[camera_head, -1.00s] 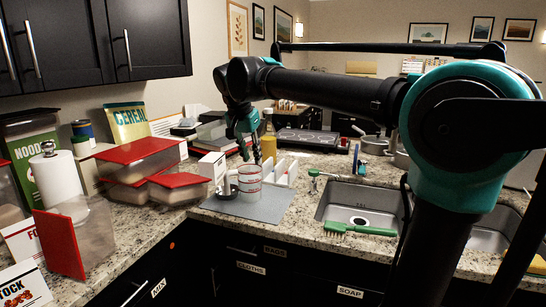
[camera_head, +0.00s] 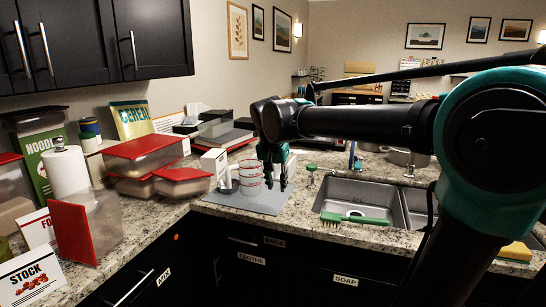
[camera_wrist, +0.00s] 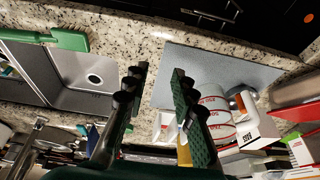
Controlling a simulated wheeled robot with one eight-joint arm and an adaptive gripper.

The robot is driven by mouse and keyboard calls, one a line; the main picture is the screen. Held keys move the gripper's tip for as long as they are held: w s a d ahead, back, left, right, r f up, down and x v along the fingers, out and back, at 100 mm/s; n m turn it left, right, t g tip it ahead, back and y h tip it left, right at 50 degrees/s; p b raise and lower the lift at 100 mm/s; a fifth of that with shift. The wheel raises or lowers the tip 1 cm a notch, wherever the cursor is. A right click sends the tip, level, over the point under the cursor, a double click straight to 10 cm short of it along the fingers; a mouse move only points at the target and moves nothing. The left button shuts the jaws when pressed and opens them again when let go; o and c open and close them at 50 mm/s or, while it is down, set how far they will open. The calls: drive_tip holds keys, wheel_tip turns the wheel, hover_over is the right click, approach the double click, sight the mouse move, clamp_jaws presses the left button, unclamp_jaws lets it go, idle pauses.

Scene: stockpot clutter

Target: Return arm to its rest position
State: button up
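My gripper (camera_head: 276,180) is in the head view above the right part of the grey mat, just right of the clear measuring cup with red markings (camera_head: 250,180). The wrist view shows its two fingers (camera_wrist: 155,85) spread apart with nothing between them. Counter and the edge of the grey mat (camera_wrist: 225,66) show below the fingers. The measuring cup (camera_wrist: 217,112) stands beside the right finger in the wrist view, partly hidden by it. My arm reaches across the head view from the right, over the sink.
The sink (camera_head: 350,198) with a green brush (camera_head: 357,219) on its front edge lies right of the mat. Red-lidded containers (camera_head: 143,147) crowd the counter to the left. A dark upper cabinet (camera_head: 95,40) hangs at upper left. The air above the sink's front is fairly clear.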

drive_tip(key=shift+n+y, duration=0.3)
drive_tip(key=shift+n, duration=0.6)
drive_tip(key=s+d+f, duration=0.2)
drive_tip(key=d+f, duration=0.2)
drive_tip(key=s+d+f, duration=0.2)
drive_tip(key=d+f, duration=0.1)
drive_tip(key=f, duration=0.2)
drive_tip(key=s+d+f, duration=0.2)
drive_tip(key=d+f, duration=0.2)
drive_tip(key=shift+s+d+f, duration=0.3)
drive_tip(key=shift+s+f, duration=0.05)
drive_tip(key=shift+s, duration=0.05)
drive_tip(key=s+d+f+n, duration=0.2)
drive_tip(key=s+d+f, duration=0.4)
drive_tip(key=s+f, duration=0.4)
drive_tip(key=shift+s+f+t, duration=0.3)
drive_tip(key=shift+s+f, duration=0.05)
drive_tip(key=shift+d, duration=0.1)
